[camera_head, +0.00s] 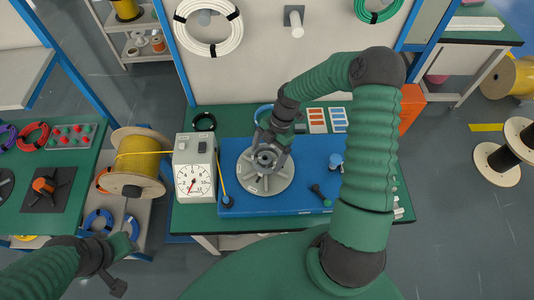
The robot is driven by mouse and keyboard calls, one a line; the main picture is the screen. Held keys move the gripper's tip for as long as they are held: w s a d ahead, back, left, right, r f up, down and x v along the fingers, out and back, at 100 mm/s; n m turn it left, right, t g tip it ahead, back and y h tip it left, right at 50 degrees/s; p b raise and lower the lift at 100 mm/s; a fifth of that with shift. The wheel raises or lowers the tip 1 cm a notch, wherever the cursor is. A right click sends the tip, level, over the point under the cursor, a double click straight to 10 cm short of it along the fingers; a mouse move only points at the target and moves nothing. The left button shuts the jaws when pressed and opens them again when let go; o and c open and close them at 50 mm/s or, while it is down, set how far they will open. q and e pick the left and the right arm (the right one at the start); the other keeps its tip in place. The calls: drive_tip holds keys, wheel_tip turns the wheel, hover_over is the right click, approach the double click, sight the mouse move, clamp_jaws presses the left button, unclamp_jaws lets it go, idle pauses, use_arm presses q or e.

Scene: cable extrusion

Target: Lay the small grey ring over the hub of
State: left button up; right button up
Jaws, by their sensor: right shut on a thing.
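A round grey disc (279,183) with a raised hub at its middle lies on the blue board. My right gripper (267,153) comes down from above over the hub. It is shut on the small grey ring (266,160), which shows between its fingers. The ring is over or very near the hub; I cannot tell whether it touches it. The gripper hides much of the hub. My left gripper (122,268) is at the lower left, away from the disc, near the left table's corner; its jaw opening is unclear.
On the blue board (300,205) are a dark green-ended handle (319,193) and a blue-topped part (336,161). A yellow cable spool (133,165) stands farther left.

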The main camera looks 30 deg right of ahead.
drive_tip(key=shift+f+b, duration=0.55)
drive_tip(key=shift+f, duration=0.5)
drive_tip(key=o, duration=1.1)
drive_tip(key=shift+r, duration=0.15)
wheel_tip(320, 180, up, 8)
drive_tip(key=p, duration=0.7)
